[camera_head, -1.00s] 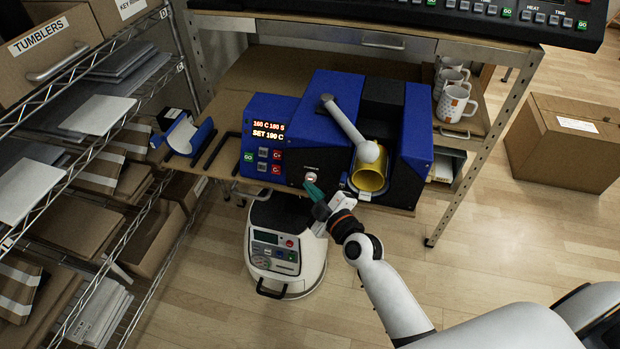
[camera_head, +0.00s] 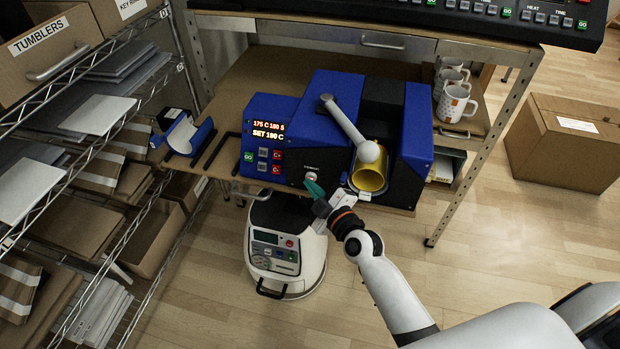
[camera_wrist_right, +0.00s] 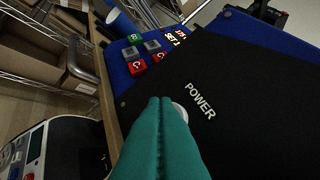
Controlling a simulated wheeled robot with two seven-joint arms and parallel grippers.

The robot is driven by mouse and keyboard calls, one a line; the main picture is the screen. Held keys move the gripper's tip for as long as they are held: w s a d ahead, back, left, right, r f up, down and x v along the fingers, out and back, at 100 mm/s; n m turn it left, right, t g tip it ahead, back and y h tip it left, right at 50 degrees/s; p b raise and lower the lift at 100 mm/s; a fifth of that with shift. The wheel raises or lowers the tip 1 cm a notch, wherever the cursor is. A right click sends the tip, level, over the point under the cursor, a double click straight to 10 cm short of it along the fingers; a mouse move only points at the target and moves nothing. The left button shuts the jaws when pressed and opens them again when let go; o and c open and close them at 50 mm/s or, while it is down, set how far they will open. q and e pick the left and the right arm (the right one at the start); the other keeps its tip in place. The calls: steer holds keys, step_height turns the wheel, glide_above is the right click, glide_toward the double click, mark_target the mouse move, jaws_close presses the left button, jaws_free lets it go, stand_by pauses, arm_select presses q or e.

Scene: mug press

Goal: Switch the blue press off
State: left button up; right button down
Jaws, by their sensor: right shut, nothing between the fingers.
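The blue press (camera_head: 320,125) stands on the wooden bench with its lit display (camera_head: 269,130) reading about 175 C 180 S and SET 190 C. Its power switch (camera_head: 311,178) is a small pale round knob on the black front. In the right wrist view the knob (camera_wrist_right: 180,111) is partly hidden behind my fingers, beside the word POWER. My right gripper (camera_head: 313,188) is shut and empty, its green fingertips at or just in front of the knob; I cannot tell whether they touch it. In the wrist view the shut fingers (camera_wrist_right: 165,105) fill the lower middle. My left gripper is not in view.
White mugs (camera_head: 455,102) stand at the bench's right. A white rounded machine (camera_head: 286,250) is on the floor below. A wire shelf (camera_head: 150,165) is at the left, a carton (camera_head: 565,140) at the right.

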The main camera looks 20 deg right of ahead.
stand_by(0.4)
steer(key=shift+s+a+p, duration=0.4)
steer(key=shift+s+a, duration=0.05)
steer(key=shift+s, duration=0.25)
steer(key=shift+s+a, duration=0.1)
steer(key=s+a, duration=0.1)
steer(key=s+a+p, duration=0.1)
steer(key=s, duration=0.1)
steer(key=s+a+p, duration=0.1)
steer(key=shift+s+a, duration=0.1)
steer(key=shift+s, duration=0.3)
steer(key=shift+f, duration=0.1)
